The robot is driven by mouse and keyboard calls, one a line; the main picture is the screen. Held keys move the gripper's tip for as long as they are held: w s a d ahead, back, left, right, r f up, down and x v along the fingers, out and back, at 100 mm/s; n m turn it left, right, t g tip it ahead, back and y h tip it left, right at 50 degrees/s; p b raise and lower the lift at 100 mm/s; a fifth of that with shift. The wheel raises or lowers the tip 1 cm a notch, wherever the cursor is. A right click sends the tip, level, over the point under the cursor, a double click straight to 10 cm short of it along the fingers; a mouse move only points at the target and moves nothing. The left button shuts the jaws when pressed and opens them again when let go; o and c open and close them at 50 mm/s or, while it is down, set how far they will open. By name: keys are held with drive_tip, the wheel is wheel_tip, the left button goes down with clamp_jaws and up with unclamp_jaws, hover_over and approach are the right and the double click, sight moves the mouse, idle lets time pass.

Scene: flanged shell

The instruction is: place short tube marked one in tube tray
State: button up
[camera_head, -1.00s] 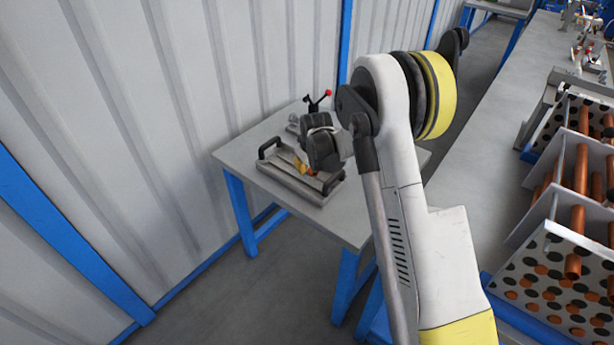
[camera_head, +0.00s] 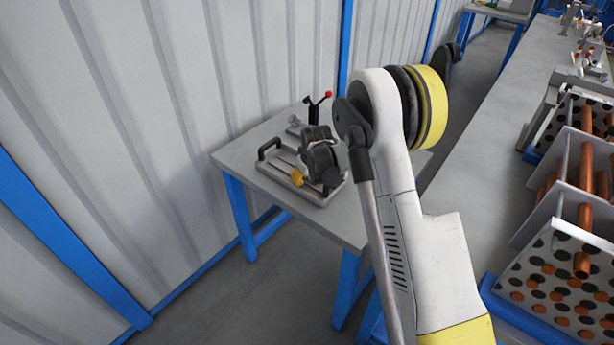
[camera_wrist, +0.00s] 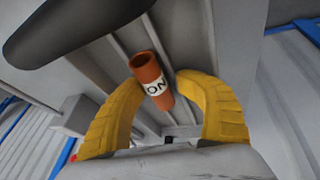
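The short tube (camera_wrist: 152,80) is copper-orange, with a white label reading "ON" and its open end towards the wrist camera. My gripper (camera_wrist: 160,85) has its yellow fingertips closed against both sides of the tube. In the head view my gripper (camera_head: 298,178) is low over the tube tray (camera_head: 315,195), a grey frame with black handles on the small table. The tray's grooved surface (camera_wrist: 115,55) shows behind the tube in the wrist view. The tube is hidden in the head view. I cannot tell whether it touches the tray.
The small grey table (camera_head: 235,157) stands by the corrugated wall. A clamp with a red knob (camera_head: 327,95) is at its back. A long bench (camera_head: 475,170) on the right carries perforated racks (camera_head: 560,275) with copper tubes. The floor in front is clear.

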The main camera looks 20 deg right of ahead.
drive_tip(key=shift+d, duration=0.1)
drive_tip(key=shift+r+p, duration=0.3)
drive_tip(key=shift+p, duration=0.05)
drive_tip(key=s+a+r+m+t+p, duration=0.1)
drive_tip(key=s+r+p, duration=0.1)
drive_tip(key=s+r, duration=0.95)
drive_tip(key=s+r+m+p, duration=0.1)
drive_tip(key=s+r+p, duration=0.1)
drive_tip(key=s+r, duration=0.95)
drive_tip(key=s+a+r+m+t, duration=0.1)
drive_tip(key=s+r+m, duration=0.2)
drive_tip(key=s, duration=1.2)
wheel_tip(320, 180, up, 3)
drive_tip(key=shift+s+f, duration=0.2)
drive_tip(key=shift+s, duration=0.15)
